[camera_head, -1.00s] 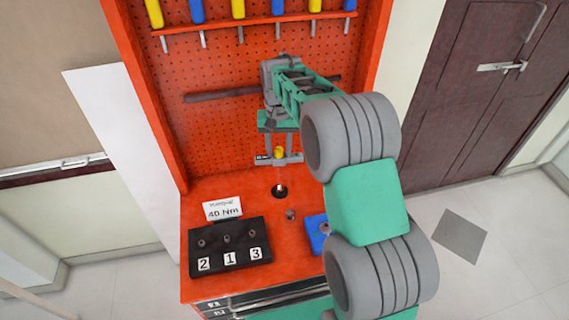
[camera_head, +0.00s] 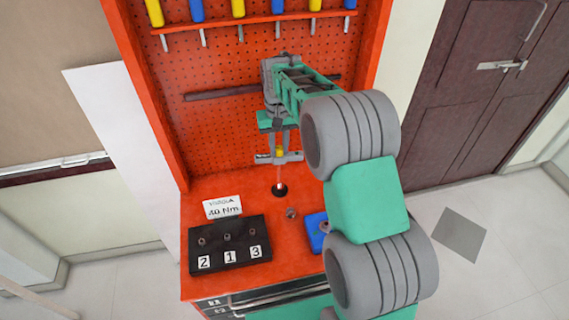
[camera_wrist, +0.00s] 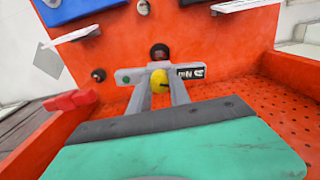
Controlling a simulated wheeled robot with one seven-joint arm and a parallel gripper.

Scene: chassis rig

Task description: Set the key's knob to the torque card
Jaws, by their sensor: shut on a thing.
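The key stands upright at the back of the red bench, with a grey crossbar (camera_head: 293,157), a small dark display (camera_wrist: 190,73) and a yellow knob (camera_wrist: 159,79). Its lower end meets the dark round hole (camera_head: 280,190) in the bench top. My gripper (camera_wrist: 160,84) is shut on the knob, one finger on each side; the knob also shows in the head view (camera_head: 280,153). The display's figures are too small to read surely. The white torque card (camera_head: 222,207) stands behind the black block; its print is blurred now and looked like 40 Nm earlier.
A black block (camera_head: 264,239) with sockets labelled 2, 1, 3 lies at the bench's front left. A loose socket (camera_head: 291,214) and a blue block (camera_head: 315,233) lie to its right. A red pegboard (camera_head: 220,120) with screwdrivers rises behind. My arm covers the bench's right side.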

